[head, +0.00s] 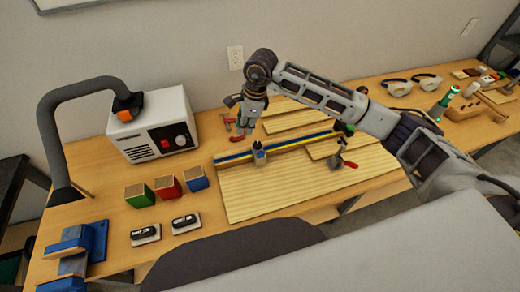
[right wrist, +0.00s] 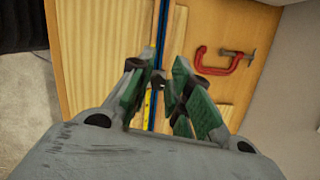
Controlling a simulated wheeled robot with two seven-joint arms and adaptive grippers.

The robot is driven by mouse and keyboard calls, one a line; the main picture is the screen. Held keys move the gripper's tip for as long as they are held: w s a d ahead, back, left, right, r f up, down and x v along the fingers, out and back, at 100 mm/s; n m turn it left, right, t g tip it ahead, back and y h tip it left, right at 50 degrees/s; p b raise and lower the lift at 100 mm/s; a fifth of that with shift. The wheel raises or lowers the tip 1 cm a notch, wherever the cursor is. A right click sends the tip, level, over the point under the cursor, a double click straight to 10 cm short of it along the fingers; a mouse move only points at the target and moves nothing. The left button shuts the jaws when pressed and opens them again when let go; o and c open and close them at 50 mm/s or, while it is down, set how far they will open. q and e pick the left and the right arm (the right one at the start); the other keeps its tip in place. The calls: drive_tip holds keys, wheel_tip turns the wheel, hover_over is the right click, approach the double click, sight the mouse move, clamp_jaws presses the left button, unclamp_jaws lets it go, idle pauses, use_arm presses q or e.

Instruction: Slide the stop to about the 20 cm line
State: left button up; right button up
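The stop (head: 259,155) is a small grey-blue block on the blue-and-yellow measuring rail (head: 290,144), left of the rail's middle. The scale lines are too small to read. My right gripper (head: 247,112) hangs above and behind the rail, up and left of the stop and apart from it in the head view. In the right wrist view the green fingers of my right gripper (right wrist: 158,75) stand apart, with the rail (right wrist: 151,100) running beneath them. A dark shape between the fingers is not clear enough to name. My left gripper is out of view.
Wooden boards (head: 285,187) lie on the table along the rail. A red clamp (right wrist: 226,60) lies near it. My right arm spans the right side.

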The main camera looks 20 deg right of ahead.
sight(261, 152)
drive_tip(key=d+h, duration=0.1)
drive_tip(key=s+d+n, duration=0.1)
drive_tip(key=d, duration=0.1)
drive_tip(key=s+d+g+h, duration=0.1)
drive_tip(key=d, duration=0.1)
drive_tip(key=shift+s+f+n+h, duration=0.1)
drive_tip(key=shift+f+n+h, duration=0.2)
drive_tip(key=shift+n, duration=0.1)
drive_tip(key=shift+f, duration=0.1)
wheel_tip(261, 152, down, 14)
drive_tip(key=shift+a+r+p, duration=0.1)
drive_tip(key=shift+r+p, duration=0.1)
drive_tip(key=shift+p, duration=1.05)
drive_tip(key=shift+c, duration=0.2)
clamp_jaws()
